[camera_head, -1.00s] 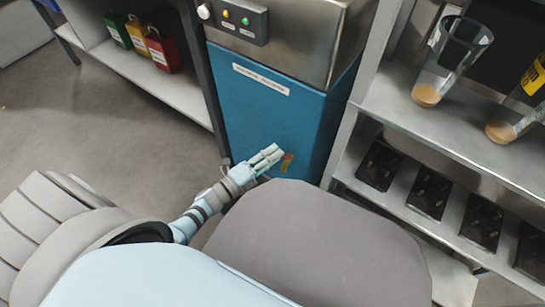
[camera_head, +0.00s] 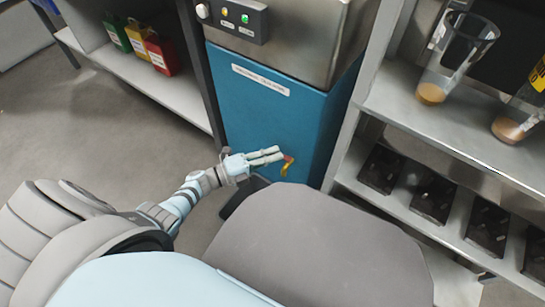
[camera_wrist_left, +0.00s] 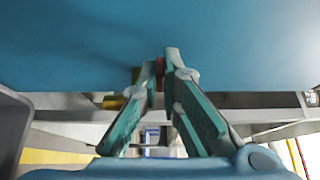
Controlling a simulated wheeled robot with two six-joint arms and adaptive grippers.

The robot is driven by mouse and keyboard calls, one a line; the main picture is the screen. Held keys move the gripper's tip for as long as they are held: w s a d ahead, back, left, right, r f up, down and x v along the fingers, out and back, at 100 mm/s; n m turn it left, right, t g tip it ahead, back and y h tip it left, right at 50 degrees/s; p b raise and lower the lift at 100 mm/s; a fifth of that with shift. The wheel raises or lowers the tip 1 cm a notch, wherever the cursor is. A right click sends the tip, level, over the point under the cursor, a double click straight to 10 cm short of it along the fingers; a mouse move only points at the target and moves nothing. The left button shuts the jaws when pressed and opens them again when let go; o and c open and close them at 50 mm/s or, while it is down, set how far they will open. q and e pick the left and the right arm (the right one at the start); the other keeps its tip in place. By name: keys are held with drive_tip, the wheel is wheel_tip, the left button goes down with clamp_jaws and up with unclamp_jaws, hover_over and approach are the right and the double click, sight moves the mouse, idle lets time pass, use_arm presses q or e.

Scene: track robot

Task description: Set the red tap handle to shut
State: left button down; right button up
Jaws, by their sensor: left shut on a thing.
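The red tap handle (camera_head: 289,158) is on the low front of a blue cabinet (camera_head: 262,117), above a small yellow tap body (camera_head: 285,170). My left gripper (camera_head: 283,154) reaches in from the left and its fingertips meet the handle. In the left wrist view, a sliver of the red handle (camera_wrist_left: 159,67) shows between the fingertips (camera_wrist_left: 160,70), which are shut on it. A yellow piece (camera_wrist_left: 113,102) shows left of the fingers there. The fingers hide most of the handle, so its exact angle is hard to tell. My right gripper is in neither view.
A metal shelf (camera_head: 450,130) with clear containers and several black trays stands close on the right. A lower shelf (camera_head: 150,80) with green, yellow and red containers is at the upper left. Open floor (camera_head: 100,130) lies to the left of the cabinet.

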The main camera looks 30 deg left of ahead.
use_arm(q)
drive_tip(key=c, duration=1.8)
unclamp_jaws()
drive_tip(key=v, duration=1.2)
drive_tip(key=shift+a, duration=0.1)
